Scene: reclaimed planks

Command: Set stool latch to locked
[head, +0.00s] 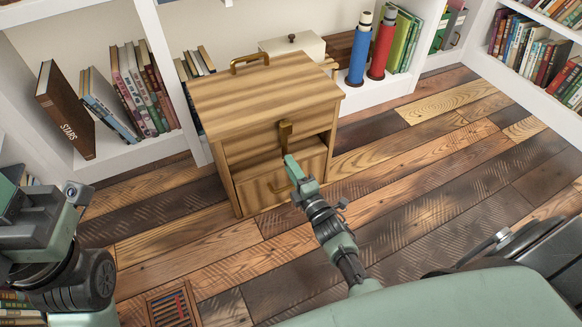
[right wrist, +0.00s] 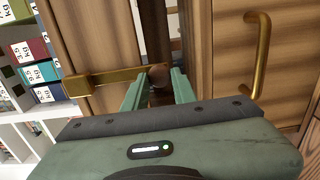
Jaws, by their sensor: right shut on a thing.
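The stool (head: 238,103) is a box of striped light wood with a brass handle (head: 250,63) on its top. Its brass latch (head: 285,133) is a bar on the front; in the head view it stands roughly upright across the upper front. The latch also shows in the right wrist view (right wrist: 97,82), its free end between my fingers. My right gripper (head: 289,158) is shut on the latch's lower end. It also shows in the right wrist view (right wrist: 155,86). My left arm is at the left edge of the head view; its fingertips cannot be made out.
A brass pull (right wrist: 260,55) is right of the fingers in the wrist view. White shelves with books flank the stool. A blue cylinder (head: 359,50) and a red cylinder (head: 381,48) stand behind it. The plank floor (head: 430,170) to the right is clear. A floor grate (head: 172,308) lies at the front.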

